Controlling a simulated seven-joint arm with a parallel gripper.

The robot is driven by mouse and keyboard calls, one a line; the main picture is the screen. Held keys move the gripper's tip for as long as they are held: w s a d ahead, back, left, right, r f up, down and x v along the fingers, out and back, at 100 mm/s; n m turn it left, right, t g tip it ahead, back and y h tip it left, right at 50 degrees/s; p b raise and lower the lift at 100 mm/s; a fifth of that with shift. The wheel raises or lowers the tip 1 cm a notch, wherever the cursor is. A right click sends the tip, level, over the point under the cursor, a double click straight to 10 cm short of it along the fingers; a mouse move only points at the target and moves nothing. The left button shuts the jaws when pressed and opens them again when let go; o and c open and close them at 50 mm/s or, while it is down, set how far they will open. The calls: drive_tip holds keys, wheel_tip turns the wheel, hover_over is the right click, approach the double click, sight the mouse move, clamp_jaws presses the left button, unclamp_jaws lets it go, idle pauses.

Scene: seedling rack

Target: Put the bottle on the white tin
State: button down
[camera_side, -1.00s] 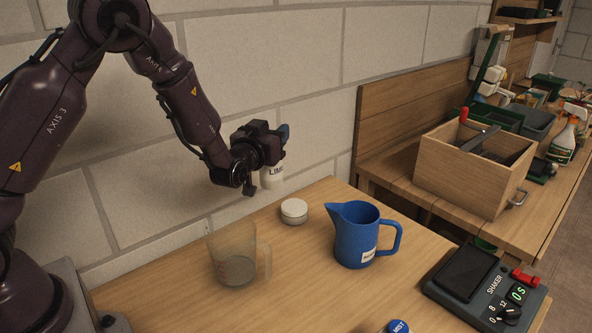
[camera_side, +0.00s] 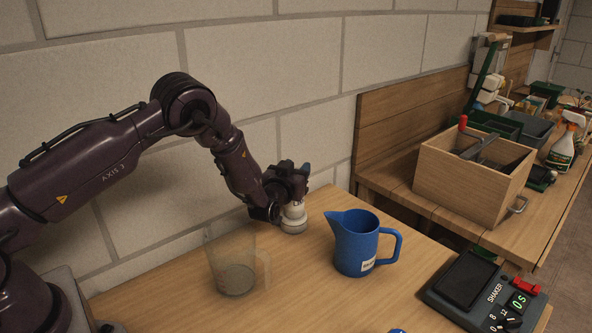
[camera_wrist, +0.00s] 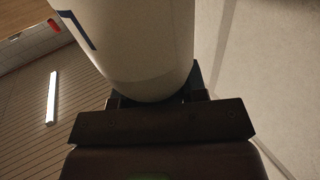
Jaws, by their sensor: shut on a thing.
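The white bottle is in my gripper (camera_side: 293,191). In the side view its white lower body (camera_side: 294,209) shows below the jaws, and a dark bluish part, perhaps its cap, shows above them. The bottle looks close to upright. The round white tin (camera_side: 294,226) is on the table directly below it; whether the bottle's base touches the tin's top, I cannot tell. In the wrist view the bottle (camera_wrist: 140,45) fills the upper middle, with part of a blue label mark, and my gripper (camera_wrist: 160,105) is shut on it. The tin is not seen there.
A clear jug (camera_side: 231,265) stands to the left on the table (camera_side: 330,305). A blue pitcher (camera_side: 355,243) stands close to the tin's right. A shaker unit (camera_side: 470,280) is at the right. The block wall (camera_side: 110,90) runs behind. A wooden box (camera_side: 465,185) stands on the farther bench.

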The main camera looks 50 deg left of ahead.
drive_tip(key=c, duration=0.7)
unclamp_jaws()
drive_tip(key=shift+f, duration=0.15)
drive_tip(key=shift+o, duration=0.2)
